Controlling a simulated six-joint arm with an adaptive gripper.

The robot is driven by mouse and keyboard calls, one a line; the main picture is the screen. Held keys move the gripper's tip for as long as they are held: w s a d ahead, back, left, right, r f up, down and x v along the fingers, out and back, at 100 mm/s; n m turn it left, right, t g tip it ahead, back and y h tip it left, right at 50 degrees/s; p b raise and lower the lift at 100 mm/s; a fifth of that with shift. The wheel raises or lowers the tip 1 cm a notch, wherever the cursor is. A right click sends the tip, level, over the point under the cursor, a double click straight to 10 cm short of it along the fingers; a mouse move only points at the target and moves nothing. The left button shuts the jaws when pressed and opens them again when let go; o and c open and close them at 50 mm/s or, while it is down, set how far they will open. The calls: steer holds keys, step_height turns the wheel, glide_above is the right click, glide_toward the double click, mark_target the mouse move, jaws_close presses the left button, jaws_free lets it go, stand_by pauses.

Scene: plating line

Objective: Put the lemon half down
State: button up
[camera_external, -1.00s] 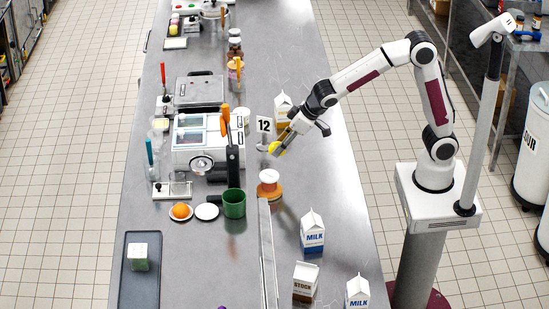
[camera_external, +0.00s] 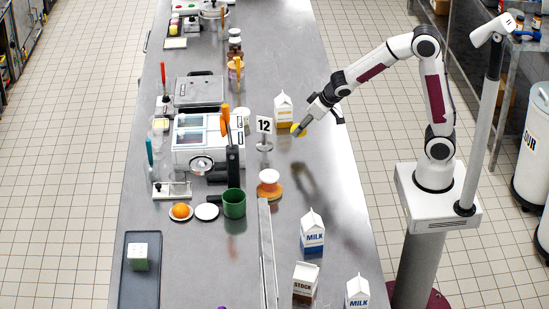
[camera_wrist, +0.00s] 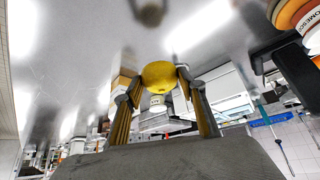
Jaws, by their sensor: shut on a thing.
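The yellow lemon half (camera_external: 298,130) is between the fingertips of my gripper (camera_external: 301,131), which is shut on it. In the wrist view the lemon half (camera_wrist: 159,74) sits between the two finger ends of my gripper (camera_wrist: 160,80). It is held above the steel counter (camera_external: 335,190), apart from its surface; a shadow lies on the counter below and nearer the camera. Its cut face cannot be made out.
A number 12 sign (camera_external: 264,126) and a yellow-marked carton (camera_external: 284,108) stand just left of my gripper. An orange-based white-topped item (camera_external: 269,184) stands nearer the camera. A milk carton (camera_external: 312,232) stands further front.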

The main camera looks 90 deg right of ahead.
steer(key=s+d+m, duration=0.1)
steer(key=s+d, duration=1.2)
steer(key=d, duration=0.2)
steer(key=shift+d+g+h, duration=0.3)
steer(key=shift+d+g, duration=0.1)
steer(key=shift+s, duration=0.1)
steer(key=shift+r+n, duration=0.15)
steer(key=shift+n, duration=0.25)
steer(key=shift+w+a+r+n+t+y, duration=0.3)
steer(key=shift+w+a+r+n+y, duration=0.25)
steer(key=shift+n, duration=0.55)
steer(key=shift+w+a+r+n+t+y, duration=0.25)
steer(key=shift+w+n+y, duration=0.25)
steer(key=shift+n+y, duration=0.45)
steer(key=shift+w+a+r+n+t+y, duration=0.4)
steer(key=shift+w+n+y, duration=0.1)
steer(key=shift+n, duration=0.75)
